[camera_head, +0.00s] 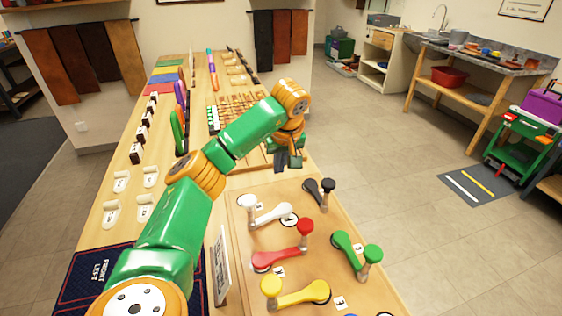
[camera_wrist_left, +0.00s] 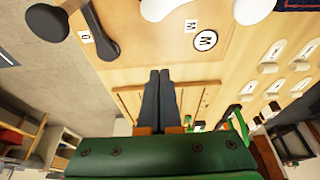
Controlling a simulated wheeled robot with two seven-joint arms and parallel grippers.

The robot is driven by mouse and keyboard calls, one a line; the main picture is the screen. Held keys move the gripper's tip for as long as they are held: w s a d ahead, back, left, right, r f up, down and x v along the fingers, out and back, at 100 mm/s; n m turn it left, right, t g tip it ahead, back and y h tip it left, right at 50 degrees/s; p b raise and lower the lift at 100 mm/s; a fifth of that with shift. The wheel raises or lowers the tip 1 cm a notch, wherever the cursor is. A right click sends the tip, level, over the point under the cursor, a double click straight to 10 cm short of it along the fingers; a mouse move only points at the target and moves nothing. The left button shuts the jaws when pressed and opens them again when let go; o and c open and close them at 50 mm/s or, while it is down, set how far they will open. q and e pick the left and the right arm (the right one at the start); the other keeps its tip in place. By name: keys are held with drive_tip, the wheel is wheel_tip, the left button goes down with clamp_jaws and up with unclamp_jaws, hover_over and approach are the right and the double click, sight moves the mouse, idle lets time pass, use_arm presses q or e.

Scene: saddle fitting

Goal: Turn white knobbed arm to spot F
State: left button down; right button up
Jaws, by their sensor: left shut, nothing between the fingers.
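The white knobbed arm (camera_head: 268,215) lies on the wooden board in the head view. Its round white knob (camera_head: 246,202) points left and its hub end is at the right. Part of the white arm (camera_wrist_left: 158,8) and a white knob (camera_wrist_left: 252,9) show at the top edge of the left wrist view. My left gripper (camera_head: 291,161) is beyond the white arm, near the board's far edge, apart from it. Its fingers (camera_wrist_left: 159,100) are together and empty. Spot F cannot be made out among the small labels. My right gripper is not in view.
A black knobbed arm (camera_head: 318,193) stands close to my left gripper. A red arm (camera_head: 282,259), a green arm (camera_head: 352,255) and a yellow arm (camera_head: 300,293) are nearer. A round M label (camera_wrist_left: 205,40) shows in the wrist view. White hooks (camera_head: 121,181) stand at left.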

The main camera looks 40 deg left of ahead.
sight(287, 204)
use_arm(q)
drive_tip(key=x, duration=0.3)
drive_tip(key=p+x, duration=0.1)
drive_tip(key=x, duration=0.5)
drive_tip(key=shift+s+d+f, duration=0.15)
drive_tip(key=shift+s+f, duration=0.05)
drive_tip(key=shift+s, duration=0.1)
drive_tip(key=d, duration=0.1)
drive_tip(key=s+d+p, duration=0.1)
drive_tip(key=d+p, duration=0.1)
drive_tip(key=shift+s+d+r, duration=0.1)
drive_tip(key=shift+s+r, duration=0.1)
drive_tip(key=shift+s, duration=0.1)
drive_tip(key=shift+s+d, duration=0.15)
drive_tip(key=shift+f, duration=0.15)
drive_tip(key=d+m, duration=0.2)
drive_tip(key=m, duration=0.1)
drive_tip(key=shift+d+t+h, duration=0.3)
drive_tip(key=shift+d+t, duration=0.05)
drive_tip(key=shift+t, duration=0.05)
